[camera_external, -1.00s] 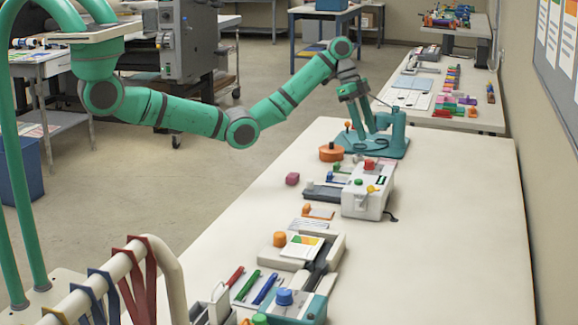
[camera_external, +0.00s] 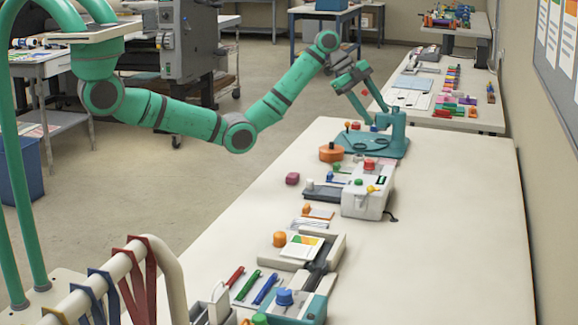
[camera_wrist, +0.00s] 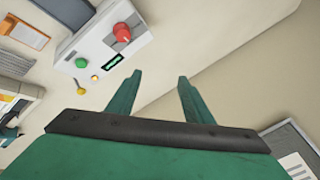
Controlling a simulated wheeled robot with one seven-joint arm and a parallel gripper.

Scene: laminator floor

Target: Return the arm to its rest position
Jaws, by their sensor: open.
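My gripper (camera_external: 377,112) is at the end of the green arm, tilted down above the far part of the long white table. In the wrist view its two green fingers (camera_wrist: 157,85) are spread apart with nothing between them. In the external view the gripper overlaps a teal stand with a round post (camera_external: 397,128); I cannot tell the gap between them. The forearm slopes up from the elbow to the wrist, which is bent over the table.
A white machine (camera_external: 362,200) with red, green and yellow controls stands on the table; it also shows in the wrist view (camera_wrist: 88,52). An orange round piece (camera_external: 331,153) is near the stand. The table's right side (camera_external: 450,220) is clear. A wall board (camera_external: 560,60) hangs at right.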

